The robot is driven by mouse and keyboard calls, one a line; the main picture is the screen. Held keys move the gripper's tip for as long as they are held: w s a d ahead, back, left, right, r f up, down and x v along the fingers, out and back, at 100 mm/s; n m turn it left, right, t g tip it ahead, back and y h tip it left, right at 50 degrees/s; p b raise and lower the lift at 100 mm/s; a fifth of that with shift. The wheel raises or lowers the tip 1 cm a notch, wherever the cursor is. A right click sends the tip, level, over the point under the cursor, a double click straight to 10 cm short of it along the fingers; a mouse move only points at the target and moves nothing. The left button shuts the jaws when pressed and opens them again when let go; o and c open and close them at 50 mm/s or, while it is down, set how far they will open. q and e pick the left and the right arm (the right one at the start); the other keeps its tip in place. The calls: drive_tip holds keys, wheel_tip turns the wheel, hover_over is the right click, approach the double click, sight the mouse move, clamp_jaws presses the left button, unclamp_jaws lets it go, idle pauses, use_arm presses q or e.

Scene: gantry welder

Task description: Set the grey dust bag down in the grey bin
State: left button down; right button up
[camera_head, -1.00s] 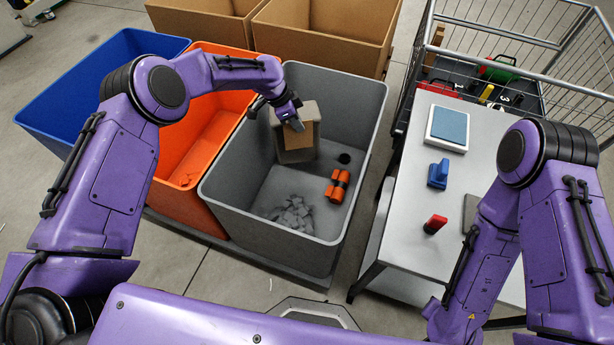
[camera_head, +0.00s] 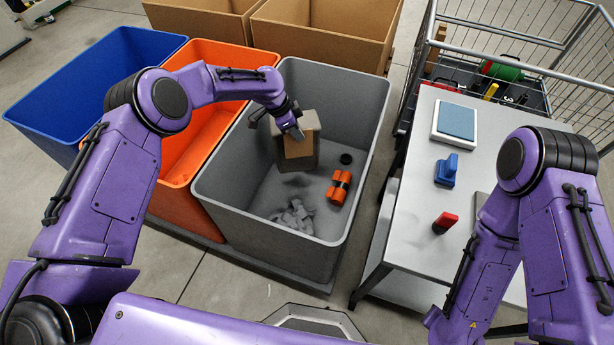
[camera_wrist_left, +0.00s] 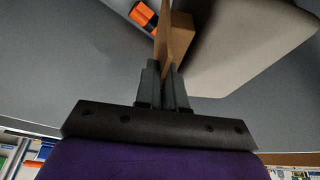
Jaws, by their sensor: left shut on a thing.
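The grey dust bag (camera_head: 309,122) with its brown card collar (camera_head: 298,146) is inside the grey bin (camera_head: 243,217), toward the bin's far left part. My left gripper (camera_head: 296,133) is shut on the brown collar. In the left wrist view the fingers (camera_wrist_left: 164,88) pinch the thin collar (camera_wrist_left: 176,38), and the pale grey bag body (camera_wrist_left: 243,45) is beside it. A dark shadow lies on the bin floor below the bag, and the bag looks a little above the floor. My right gripper is outside the views.
The bin floor also holds orange cylinders (camera_head: 340,187), a small dark disc (camera_head: 346,158) and grey scraps (camera_head: 293,216). Orange (camera_head: 170,181) and blue (camera_head: 38,108) bins stand to the left. A table (camera_head: 408,222) with tools stands to the right. Bare bin floor lies around the bag.

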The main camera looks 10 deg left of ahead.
sight(298, 146)
use_arm(q)
drive_tip(key=shift+f+b, duration=2.2)
drive_tip(key=shift+f, duration=0.45)
drive_tip(key=shift+f+b, duration=1.3)
drive_tip(key=shift+f, duration=0.05)
drive_tip(key=c, duration=1.1)
unclamp_jaws()
drive_tip(key=shift+s, duration=0.1)
drive_tip(key=shift+c, duration=0.2)
drive_tip(key=p+v, duration=0.5)
drive_tip(key=v, duration=0.2)
drive_tip(key=shift+r+p, duration=0.3)
drive_tip(key=shift+p, duration=0.05)
drive_tip(key=shift+s+a+r, duration=0.1)
drive_tip(key=shift+a+r, duration=0.15)
drive_tip(key=shift+r, duration=0.05)
